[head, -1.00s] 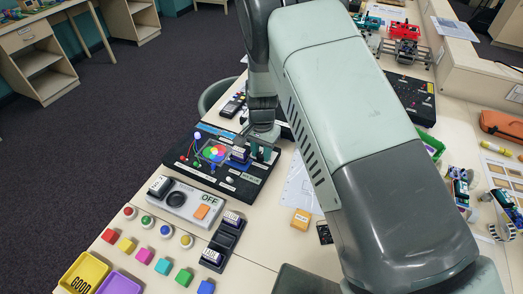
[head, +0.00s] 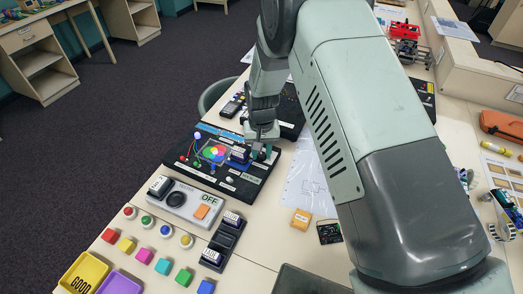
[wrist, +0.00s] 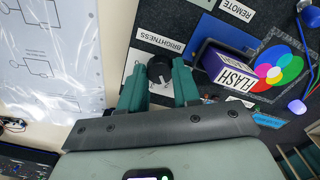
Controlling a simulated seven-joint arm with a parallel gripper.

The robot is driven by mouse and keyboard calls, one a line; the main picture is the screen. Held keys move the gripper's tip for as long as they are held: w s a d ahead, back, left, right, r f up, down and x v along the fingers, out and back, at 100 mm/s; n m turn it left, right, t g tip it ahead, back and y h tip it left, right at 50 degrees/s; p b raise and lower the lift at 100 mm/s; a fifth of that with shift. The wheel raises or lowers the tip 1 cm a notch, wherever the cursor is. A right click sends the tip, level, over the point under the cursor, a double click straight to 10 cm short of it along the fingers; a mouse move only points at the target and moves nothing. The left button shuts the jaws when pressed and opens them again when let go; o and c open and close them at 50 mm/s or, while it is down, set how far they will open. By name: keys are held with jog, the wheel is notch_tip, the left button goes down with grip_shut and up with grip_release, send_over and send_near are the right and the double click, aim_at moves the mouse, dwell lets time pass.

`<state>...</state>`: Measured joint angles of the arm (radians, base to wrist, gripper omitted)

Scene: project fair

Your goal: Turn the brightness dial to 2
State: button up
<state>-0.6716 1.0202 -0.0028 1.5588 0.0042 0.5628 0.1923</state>
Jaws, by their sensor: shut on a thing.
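The brightness dial (wrist: 160,70) is a round black knob with a white pointer mark, beside a white BRIGHTNESS label (wrist: 157,42) on the black board. My gripper (wrist: 158,75) has its two green fingers on either side of the knob, shut on it. In the head view my gripper (head: 262,151) is down at the right end of the black board (head: 225,192), and the dial is mostly hidden by it.
A colour-circle picture (head: 214,153) and small bulbs are on the same board. A grey panel with an OFF label (head: 208,199) lies in front. A paper sheet (head: 310,185) lies to the right.

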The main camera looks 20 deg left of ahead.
aim_at(262, 154)
dwell(0.3)
jog(key=o, duration=1.1)
jog(key=shift+a, duration=0.1)
jog(key=shift+c, duration=0.2)
jog(key=shift+r, duration=0.1)
notch_tip(262, 154, up, 8)
jog(key=shift+f, duration=0.15)
